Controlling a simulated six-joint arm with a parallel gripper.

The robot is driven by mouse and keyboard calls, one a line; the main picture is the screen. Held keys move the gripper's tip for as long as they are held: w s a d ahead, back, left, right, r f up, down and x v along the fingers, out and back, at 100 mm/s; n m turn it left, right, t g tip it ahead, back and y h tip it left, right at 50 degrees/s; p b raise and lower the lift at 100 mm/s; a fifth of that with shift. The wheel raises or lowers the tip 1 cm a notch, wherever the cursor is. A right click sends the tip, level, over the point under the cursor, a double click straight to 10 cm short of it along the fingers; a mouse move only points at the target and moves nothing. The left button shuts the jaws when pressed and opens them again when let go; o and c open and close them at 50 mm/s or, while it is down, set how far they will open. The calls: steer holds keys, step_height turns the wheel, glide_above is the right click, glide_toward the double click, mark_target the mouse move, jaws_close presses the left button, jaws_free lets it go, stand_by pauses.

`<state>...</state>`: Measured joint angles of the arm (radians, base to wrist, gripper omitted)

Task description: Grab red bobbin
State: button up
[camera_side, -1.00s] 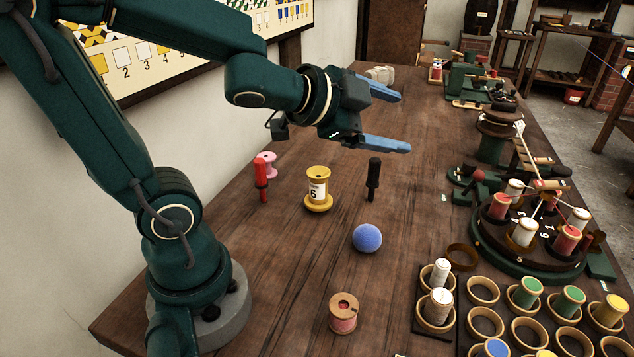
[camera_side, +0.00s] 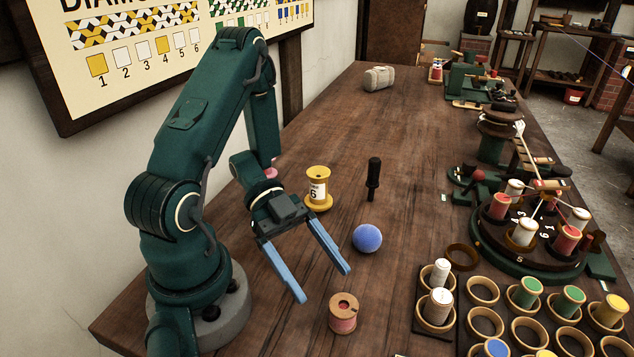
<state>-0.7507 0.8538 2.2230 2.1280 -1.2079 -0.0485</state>
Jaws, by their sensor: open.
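The red bobbin (camera_side: 343,314), a wooden spool wound with pinkish-red thread, stands upright on the table near the front. My gripper (camera_side: 325,286) is open and empty, its two blue fingers spread and pointing down toward the front right. The fingertips are just behind and to the left of the bobbin, apart from it in the picture. Their height above the table is hard to tell. Other red bobbins (camera_side: 499,206) stand on the dark round carousel at the right.
A ring rack (camera_side: 485,325) with bobbins fills the front right. The table around the red bobbin is clear.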

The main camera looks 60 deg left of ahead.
mark_target(333, 297)
steer(key=shift+x, duration=2.5)
steer(key=shift+f, duration=0.1)
jaws_close()
